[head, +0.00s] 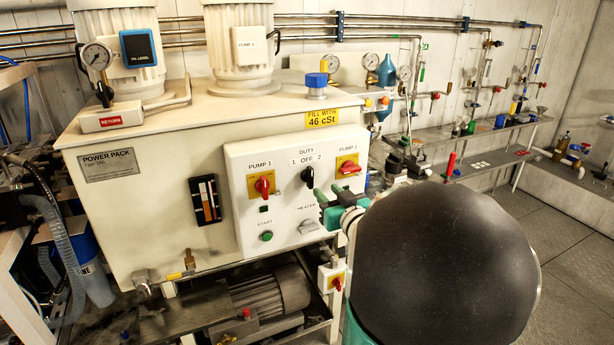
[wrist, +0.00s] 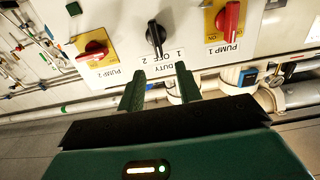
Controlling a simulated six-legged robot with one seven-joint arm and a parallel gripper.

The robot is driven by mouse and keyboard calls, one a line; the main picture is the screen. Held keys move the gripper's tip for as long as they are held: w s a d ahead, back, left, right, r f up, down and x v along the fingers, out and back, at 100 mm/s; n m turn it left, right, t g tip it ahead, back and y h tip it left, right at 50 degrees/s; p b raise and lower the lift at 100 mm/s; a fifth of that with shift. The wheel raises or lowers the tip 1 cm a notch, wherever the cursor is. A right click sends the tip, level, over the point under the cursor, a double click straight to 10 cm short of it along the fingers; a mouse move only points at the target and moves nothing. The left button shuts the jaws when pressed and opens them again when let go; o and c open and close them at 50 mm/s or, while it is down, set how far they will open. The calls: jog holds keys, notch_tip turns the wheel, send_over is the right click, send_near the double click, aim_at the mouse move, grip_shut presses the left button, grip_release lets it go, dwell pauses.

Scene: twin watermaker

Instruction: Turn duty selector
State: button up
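The duty selector (head: 308,178) is a black knob on the white control panel, below the label "DUTY 1 OFF 2". My gripper (head: 328,208) has green fingers and is in front of the panel, just right of and below the knob. In the wrist view my gripper (wrist: 158,76) has its two fingers apart with nothing between them. The fingers appear clear of the knob.
Red pump 1 switch (head: 264,185) and red pump 2 switch (head: 348,168) flank the knob. Green start button (head: 266,236) and grey heater knob (head: 308,227) sit below. Open floor (head: 570,280) lies at right.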

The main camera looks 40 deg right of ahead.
aim_at(312, 175)
jog(key=x, duration=1)
jog(key=shift+s+d, duration=0.1)
jog(key=shift+d, duration=0.05)
jog(key=shift+c, duration=0.4)
grip_shut()
